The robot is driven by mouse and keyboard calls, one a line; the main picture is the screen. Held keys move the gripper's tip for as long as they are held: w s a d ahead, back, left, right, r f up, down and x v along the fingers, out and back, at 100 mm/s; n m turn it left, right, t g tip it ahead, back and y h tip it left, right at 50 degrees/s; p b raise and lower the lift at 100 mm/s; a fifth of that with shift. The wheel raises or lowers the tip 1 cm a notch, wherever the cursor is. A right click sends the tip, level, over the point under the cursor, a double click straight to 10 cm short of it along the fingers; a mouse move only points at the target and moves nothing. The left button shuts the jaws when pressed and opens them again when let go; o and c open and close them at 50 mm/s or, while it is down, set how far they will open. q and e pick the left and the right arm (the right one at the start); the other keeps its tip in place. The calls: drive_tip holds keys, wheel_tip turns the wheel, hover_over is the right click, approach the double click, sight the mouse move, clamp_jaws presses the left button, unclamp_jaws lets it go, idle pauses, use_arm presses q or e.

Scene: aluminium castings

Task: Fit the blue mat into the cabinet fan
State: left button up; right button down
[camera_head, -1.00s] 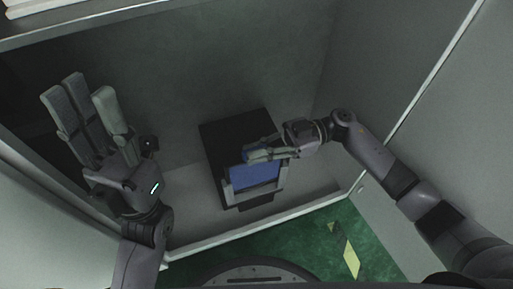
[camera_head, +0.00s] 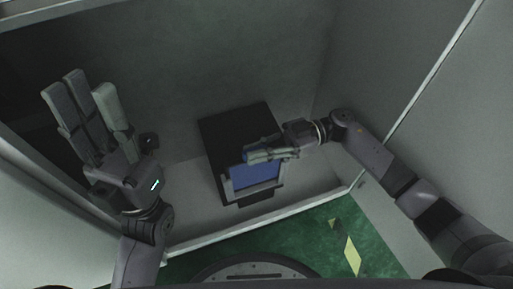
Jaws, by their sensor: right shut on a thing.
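The blue mat (camera_head: 254,177) lies at the front of the cabinet fan, inside its light grey frame. The fan is a black box (camera_head: 225,127) standing on the cabinet floor. My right gripper (camera_head: 253,154) is shut on the mat at its upper edge, and its fingers hide that edge. I cannot tell whether the mat is fully seated in the frame. My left gripper (camera_head: 84,88) is open and empty, fingers pointing up, at the left of the cabinet, well apart from the fan.
The cabinet's pale front edge (camera_head: 262,224) runs below the fan, with green floor (camera_head: 310,240) in front. The cabinet side wall (camera_head: 385,75) rises at the right, behind my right arm. The cabinet floor between my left gripper and the fan is clear.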

drive_tip(key=shift+f+b, duration=0.6)
drive_tip(key=shift+f, duration=0.5)
drive_tip(key=c, duration=1.6)
unclamp_jaws()
drive_tip(key=shift+o, duration=0.2)
drive_tip(key=shift+r, duration=0.1)
wheel_tip(320, 180, up, 10)
drive_tip(key=p, duration=0.5)
drive_tip(key=shift+r+p, duration=0.25)
drive_tip(key=shift+p, duration=0.15)
drive_tip(key=shift+r, duration=0.7)
